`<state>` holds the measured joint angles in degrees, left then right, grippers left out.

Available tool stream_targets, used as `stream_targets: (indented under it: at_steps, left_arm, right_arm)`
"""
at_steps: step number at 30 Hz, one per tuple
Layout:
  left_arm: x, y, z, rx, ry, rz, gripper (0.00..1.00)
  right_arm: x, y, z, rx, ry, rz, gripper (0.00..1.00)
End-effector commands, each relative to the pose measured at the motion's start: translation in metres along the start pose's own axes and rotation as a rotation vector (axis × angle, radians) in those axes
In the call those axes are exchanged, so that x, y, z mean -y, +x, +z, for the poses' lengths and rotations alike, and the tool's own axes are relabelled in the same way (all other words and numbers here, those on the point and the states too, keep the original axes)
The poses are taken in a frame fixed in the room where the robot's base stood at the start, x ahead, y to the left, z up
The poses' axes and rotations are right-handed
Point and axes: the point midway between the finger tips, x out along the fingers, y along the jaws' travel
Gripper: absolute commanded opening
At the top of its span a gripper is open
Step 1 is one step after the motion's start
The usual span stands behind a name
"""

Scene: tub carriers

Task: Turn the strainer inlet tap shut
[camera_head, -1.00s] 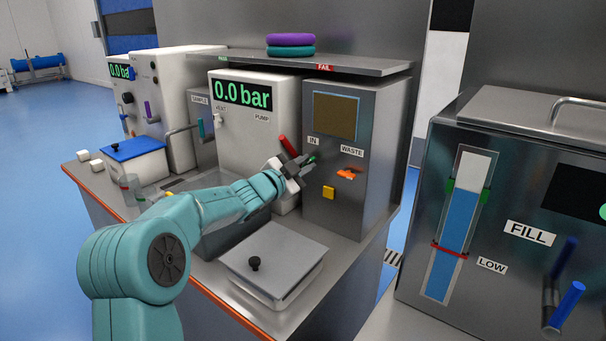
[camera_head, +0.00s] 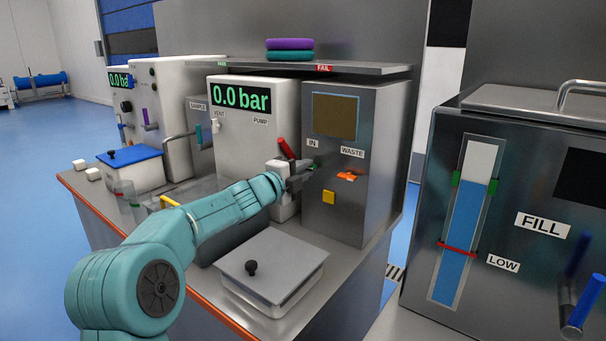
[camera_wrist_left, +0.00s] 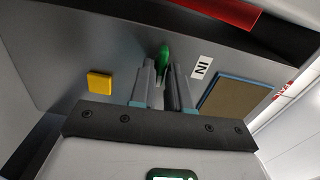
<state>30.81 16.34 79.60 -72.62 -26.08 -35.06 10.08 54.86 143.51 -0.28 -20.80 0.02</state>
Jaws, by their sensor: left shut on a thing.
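The strainer inlet tap (camera_head: 316,165) is a small green handle on the front of the grey metal cabinet (camera_head: 374,205), just below the IN label (camera_head: 313,144). My left gripper (camera_head: 308,173) reaches it from the left and is shut on it. In the left wrist view the green tap (camera_wrist_left: 164,52) shows between the tips of my left gripper (camera_wrist_left: 164,68), with the IN label (camera_wrist_left: 202,67) beside it. The fingers hide part of the handle. My right gripper is not in view.
An orange handle (camera_head: 347,177) under the WASTE label and a yellow button (camera_head: 328,197) are close by on the same cabinet. A red handle (camera_head: 286,147) stands just left of my gripper. A lidded tub (camera_head: 285,262) sits below on the bench.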

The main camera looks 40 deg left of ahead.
Motion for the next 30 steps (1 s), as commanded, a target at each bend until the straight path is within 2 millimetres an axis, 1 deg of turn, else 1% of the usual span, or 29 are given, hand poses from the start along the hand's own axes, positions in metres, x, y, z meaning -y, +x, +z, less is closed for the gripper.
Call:
stream_targets:
  at_steps: [7, 21, 22, 23, 24, 30]
  left_arm:
    - [-0.0002, -0.0001, 0.0002, 0.001, 0.060, 0.000, 0.00]
    - [0.0005, -0.0001, 0.0002, 0.001, 0.070, -0.001, 0.00]
    - [0.0005, -0.0001, 0.0002, 0.001, 0.070, -0.001, 0.23]
    - [0.0005, -0.0001, 0.0002, 0.001, 0.070, -0.001, 0.33]
    - [0.0004, -0.0001, 0.0002, 0.001, 0.070, -0.001, 0.39]
    - [0.0002, -0.0001, 0.0001, 0.000, 0.069, -0.001, 0.39]
  right_arm:
    - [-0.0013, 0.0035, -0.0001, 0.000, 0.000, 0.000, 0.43]
    - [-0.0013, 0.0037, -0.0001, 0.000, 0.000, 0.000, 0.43]
    - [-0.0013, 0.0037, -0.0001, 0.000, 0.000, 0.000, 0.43]
    - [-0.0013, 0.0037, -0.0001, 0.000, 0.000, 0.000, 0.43]
    - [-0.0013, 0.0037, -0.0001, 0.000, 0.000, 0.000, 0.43]
    - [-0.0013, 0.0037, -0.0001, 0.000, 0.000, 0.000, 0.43]
